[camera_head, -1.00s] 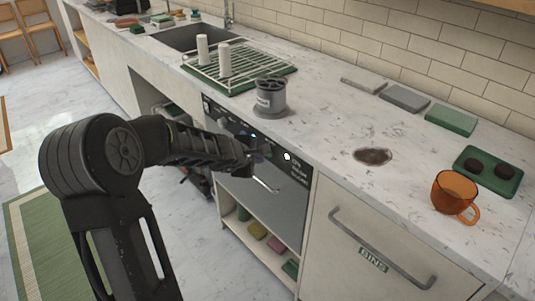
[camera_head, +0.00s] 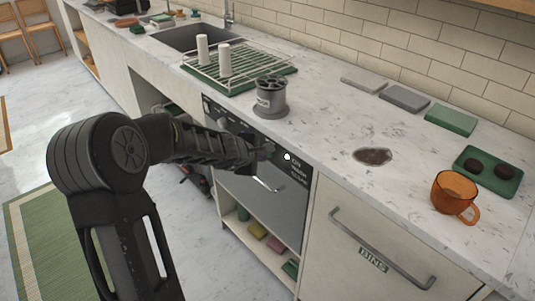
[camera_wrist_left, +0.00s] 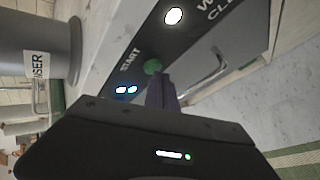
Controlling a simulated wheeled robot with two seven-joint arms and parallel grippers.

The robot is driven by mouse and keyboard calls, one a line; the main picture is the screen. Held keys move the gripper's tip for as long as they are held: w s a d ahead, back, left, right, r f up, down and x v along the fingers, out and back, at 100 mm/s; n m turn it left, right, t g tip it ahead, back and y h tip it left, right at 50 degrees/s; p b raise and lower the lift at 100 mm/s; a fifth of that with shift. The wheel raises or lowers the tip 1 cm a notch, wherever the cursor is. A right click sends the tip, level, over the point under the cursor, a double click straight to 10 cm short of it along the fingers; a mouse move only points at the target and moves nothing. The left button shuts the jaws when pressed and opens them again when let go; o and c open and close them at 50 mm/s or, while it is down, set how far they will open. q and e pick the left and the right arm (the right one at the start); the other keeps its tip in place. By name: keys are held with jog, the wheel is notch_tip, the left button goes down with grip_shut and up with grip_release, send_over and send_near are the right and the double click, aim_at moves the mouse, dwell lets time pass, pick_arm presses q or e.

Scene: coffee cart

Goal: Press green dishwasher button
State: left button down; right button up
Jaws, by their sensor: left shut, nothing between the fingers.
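The dishwasher (camera_head: 290,205) stands under the counter, with a black control panel along its top edge. In the left wrist view, the green button (camera_wrist_left: 153,66) sits on the panel beside the word START. My left gripper (camera_head: 264,154) is at the panel in the head view and hides the button there. In the left wrist view, the shut, empty fingers of this gripper (camera_wrist_left: 161,92) point at the button, their tips right at its lower edge. I cannot tell whether they touch it. My right gripper is out of view.
A grey rinser (camera_head: 270,98) stands on the counter above the panel. A dish rack (camera_head: 240,68) is behind it. An orange cup (camera_head: 453,193) and a green tray (camera_head: 489,171) are at the right. The bins drawer (camera_head: 375,250) is right of the dishwasher.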

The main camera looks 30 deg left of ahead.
pick_arm(q)
jog(key=shift+w+d, duration=0.1)
jog(key=shift+w, duration=0.15)
dwell(0.6)
jog(key=shift+s+a, duration=0.2)
jog(key=shift+s, duration=0.65)
jog(key=s, duration=0.1)
jog(key=s+a, duration=0.1)
jog(key=s, duration=0.2)
jog(key=shift+s+a+b, duration=0.25)
jog(key=shift+s+b, duration=0.15)
dwell(0.6)
